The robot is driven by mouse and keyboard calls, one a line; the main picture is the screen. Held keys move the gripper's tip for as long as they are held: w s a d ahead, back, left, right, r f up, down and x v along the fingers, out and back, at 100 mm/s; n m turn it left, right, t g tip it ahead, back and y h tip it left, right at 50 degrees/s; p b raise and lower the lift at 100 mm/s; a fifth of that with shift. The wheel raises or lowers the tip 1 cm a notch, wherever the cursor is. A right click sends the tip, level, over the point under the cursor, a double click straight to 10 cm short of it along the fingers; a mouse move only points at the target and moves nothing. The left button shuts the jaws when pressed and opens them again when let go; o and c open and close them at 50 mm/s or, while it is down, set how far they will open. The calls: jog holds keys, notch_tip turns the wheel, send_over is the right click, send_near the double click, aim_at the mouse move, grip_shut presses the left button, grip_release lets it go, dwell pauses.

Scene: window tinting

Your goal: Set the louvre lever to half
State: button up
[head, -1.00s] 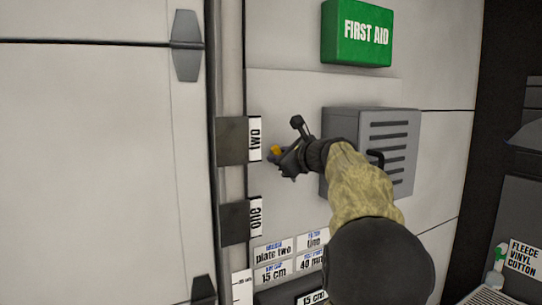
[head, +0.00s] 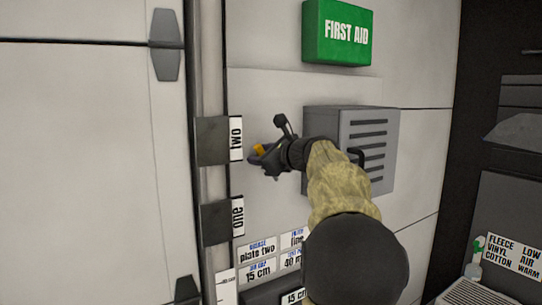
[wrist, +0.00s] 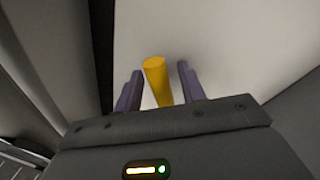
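A yellow cylindrical grip (head: 259,149) shows at the pale wall, just right of the plate labelled "two"; I take it for the louvre lever, but its base and setting marks are hidden. My gripper (head: 262,155) is at it. In the wrist view the yellow grip (wrist: 155,75) stands between the two purple fingers of my gripper (wrist: 158,88). A gap shows between the grip and the right finger, so the fingers look open around it. The grey louvred box (head: 370,150) with dark slots hangs on the wall to the right, partly behind my arm.
Dark plates labelled "two" (head: 212,140) and "one" (head: 215,222) sit left of the gripper. A green first aid box (head: 337,32) is above. Several small label cards (head: 258,250) are below. A bottle (head: 474,268) stands at lower right.

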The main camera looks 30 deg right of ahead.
jog(key=s+r+b, duration=0.1)
jog(key=s+b, duration=0.2)
jog(key=s, duration=0.5)
jog(key=s+d+r+b, duration=0.1)
jog(key=s+b, duration=0.2)
jog(key=s, duration=0.6)
jog(key=shift+d+r, duration=0.3)
jog(key=shift+r, duration=0.05)
jog(key=shift+s, duration=0.1)
